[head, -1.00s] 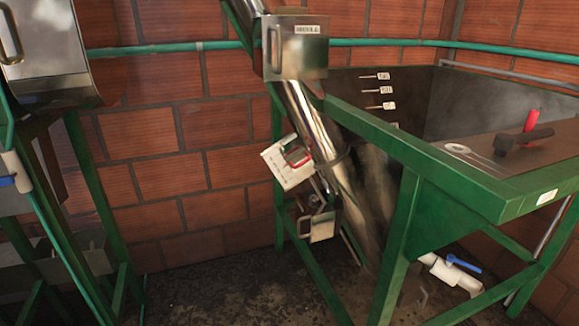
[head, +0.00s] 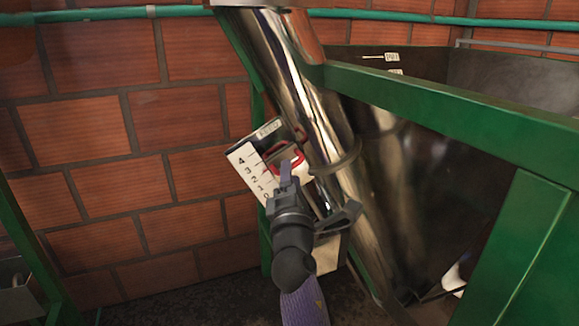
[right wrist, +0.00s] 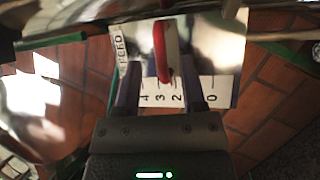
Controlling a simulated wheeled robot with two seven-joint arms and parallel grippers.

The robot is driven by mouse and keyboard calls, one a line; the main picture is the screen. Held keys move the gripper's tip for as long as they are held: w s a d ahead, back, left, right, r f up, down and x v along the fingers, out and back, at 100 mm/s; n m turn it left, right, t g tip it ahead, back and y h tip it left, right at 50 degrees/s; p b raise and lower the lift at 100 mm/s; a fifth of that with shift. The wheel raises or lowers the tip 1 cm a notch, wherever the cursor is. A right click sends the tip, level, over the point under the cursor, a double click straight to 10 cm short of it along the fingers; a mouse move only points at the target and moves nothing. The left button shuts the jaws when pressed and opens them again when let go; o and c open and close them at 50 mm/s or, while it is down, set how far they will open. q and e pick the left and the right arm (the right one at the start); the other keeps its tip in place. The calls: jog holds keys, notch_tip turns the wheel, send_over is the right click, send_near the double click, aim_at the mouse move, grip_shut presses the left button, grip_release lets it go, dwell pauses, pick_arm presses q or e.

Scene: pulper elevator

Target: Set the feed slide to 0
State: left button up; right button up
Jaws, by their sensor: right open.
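The feed slide's red handle (head: 285,159) stands out from a plate on the shiny slanted tube. A white scale (head: 247,168) with numbers from 4 to 0 runs along the plate. In the right wrist view the red handle (right wrist: 161,48) appears nearest the 3 on the scale (right wrist: 158,91), though the angle makes this uncertain. My right gripper (head: 288,172) is at the handle. Its open fingers (right wrist: 160,75) lie on either side of the handle in the right wrist view, with gaps showing. One finger covers the 1. My left gripper is out of view.
The metal tube (head: 310,110) passes close to the right of the plate. A dark lever (head: 340,220) sticks out just below my gripper. A green frame (head: 450,97) and hopper stand at the right. The brick wall (head: 100,130) is behind.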

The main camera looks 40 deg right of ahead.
jog(key=shift+x, duration=1.55)
jog(key=shift+f, duration=0.15)
grip_shut()
